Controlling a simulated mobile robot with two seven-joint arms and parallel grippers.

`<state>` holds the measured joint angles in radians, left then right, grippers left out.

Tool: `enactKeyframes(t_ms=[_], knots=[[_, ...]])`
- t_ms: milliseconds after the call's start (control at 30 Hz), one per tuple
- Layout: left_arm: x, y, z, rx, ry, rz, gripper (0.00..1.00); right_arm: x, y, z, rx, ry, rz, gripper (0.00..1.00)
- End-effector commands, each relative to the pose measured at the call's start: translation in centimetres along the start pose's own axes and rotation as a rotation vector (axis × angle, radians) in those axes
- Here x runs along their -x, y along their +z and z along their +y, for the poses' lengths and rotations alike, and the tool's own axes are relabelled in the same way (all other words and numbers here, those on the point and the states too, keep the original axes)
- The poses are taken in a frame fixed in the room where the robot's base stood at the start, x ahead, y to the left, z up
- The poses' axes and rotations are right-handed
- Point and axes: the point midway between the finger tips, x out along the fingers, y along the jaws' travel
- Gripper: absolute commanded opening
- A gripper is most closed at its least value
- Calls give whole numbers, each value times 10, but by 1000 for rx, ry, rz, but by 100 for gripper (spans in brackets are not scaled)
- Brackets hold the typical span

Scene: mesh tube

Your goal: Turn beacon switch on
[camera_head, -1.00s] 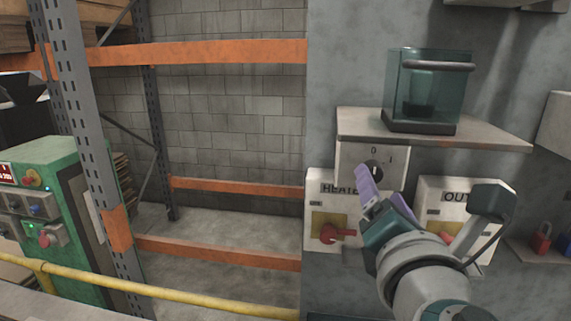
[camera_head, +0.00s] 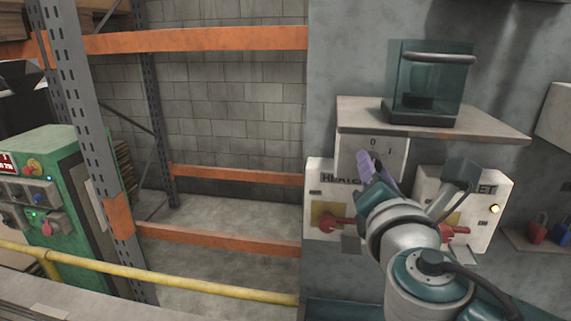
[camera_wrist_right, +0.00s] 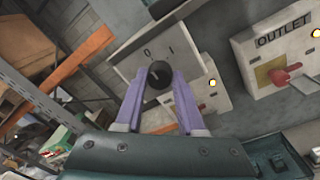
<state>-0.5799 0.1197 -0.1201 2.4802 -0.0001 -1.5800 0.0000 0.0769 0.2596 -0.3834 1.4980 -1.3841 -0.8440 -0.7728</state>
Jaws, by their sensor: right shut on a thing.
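The switch panel (camera_head: 396,152) is a grey plate marked 0 and 1 on the wall under the shelf. It also shows in the right wrist view (camera_wrist_right: 125,70). Its round dark knob (camera_wrist_right: 157,77) sits between the fingertips in the right wrist view; in the head view the fingers hide it. My right gripper (camera_head: 369,162) has lilac fingers, shut on the knob from both sides. I cannot tell exactly which mark the knob points to. My left gripper is not in view.
A shelf (camera_head: 480,131) above carries a teal transparent case (camera_head: 432,75). The heater box (camera_head: 322,222) with a red handle (camera_head: 338,223) and the outlet box (camera_head: 483,215) flank my gripper. A yellow rail (camera_head: 170,281) and green machine (camera_head: 75,200) stand left.

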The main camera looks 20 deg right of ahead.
Motion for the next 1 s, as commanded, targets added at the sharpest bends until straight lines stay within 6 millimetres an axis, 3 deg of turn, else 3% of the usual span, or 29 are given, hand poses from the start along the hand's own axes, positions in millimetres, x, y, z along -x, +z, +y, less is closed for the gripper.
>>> enactKeyframes(t_ms=[33, 267, 667, 1000], knots=[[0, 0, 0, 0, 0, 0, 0, 0, 0, 0, 0, 0, 0, 25], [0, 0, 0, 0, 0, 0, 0, 0, 0, 0, 0, 0, 0, 0], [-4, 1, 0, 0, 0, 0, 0, 0, -1, -1, -21, 1, -1, 0], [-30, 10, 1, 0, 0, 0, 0, 0, -5, -4, -211, 8, -11, 0]])
